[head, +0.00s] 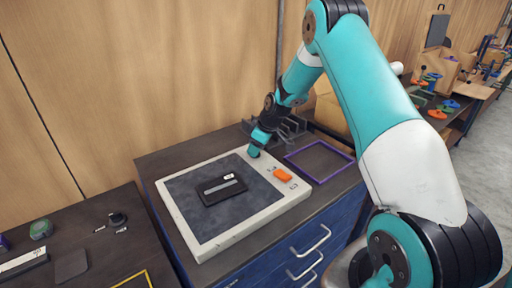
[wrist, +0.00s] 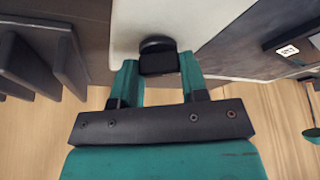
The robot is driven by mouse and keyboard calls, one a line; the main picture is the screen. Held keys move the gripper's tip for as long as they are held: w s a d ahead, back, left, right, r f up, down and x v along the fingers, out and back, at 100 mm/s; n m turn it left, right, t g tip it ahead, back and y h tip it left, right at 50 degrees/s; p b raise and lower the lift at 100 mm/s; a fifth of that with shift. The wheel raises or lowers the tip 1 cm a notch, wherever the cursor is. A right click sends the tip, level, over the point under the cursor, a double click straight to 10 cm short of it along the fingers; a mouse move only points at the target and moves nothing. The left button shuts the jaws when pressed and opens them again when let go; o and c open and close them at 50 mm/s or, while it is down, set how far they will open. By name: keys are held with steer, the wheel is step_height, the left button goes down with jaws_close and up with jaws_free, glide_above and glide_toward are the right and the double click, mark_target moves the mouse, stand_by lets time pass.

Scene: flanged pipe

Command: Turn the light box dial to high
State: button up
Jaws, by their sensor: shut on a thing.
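The light box (head: 222,228) is a white-framed panel with a dark grey surface, lying on the blue cabinet's dark top. A black dial (wrist: 157,56) shows in the wrist view on the box's white frame (wrist: 140,20). My gripper (wrist: 157,68) points down at the frame's far corner, its teal fingers on either side of the dial and shut on it. In the head view my gripper (head: 255,151) covers the dial. The dial's setting cannot be read.
A dark flat item with a label (head: 222,189) lies on the panel. An orange piece (head: 282,175) sits on the right frame. A purple square outline (head: 346,157) lies to the right, and a grey slotted rack (head: 292,130) stands behind. A wooden wall (head: 150,75) rises behind.

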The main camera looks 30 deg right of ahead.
steer(key=shift+f+m+b, duration=0.1)
steer(key=shift+m+b, duration=0.2)
steer(key=m+b, duration=0.1)
steer(key=m, duration=0.1)
steer(key=m+t+h+b, duration=0.1)
steer(key=m+b, duration=0.1)
steer(key=shift+a+h, duration=0.15)
steer(key=shift+h, duration=0.15)
steer(key=m+h+b, duration=0.1)
steer(key=m+b, duration=0.1)
steer(key=m, duration=0.2)
steer(key=shift+h, duration=0.3)
steer(key=shift+m+g+h+b, duration=0.3)
steer(key=shift+m+h+b, duration=0.4)
steer(key=shift+m, duration=1.1)
steer(key=o, duration=0.9)
steer(key=shift+r, duration=0.2)
steer(key=b+v, duration=0.4)
steer(key=v, duration=1.3)
steer(key=shift+r, duration=0.1)
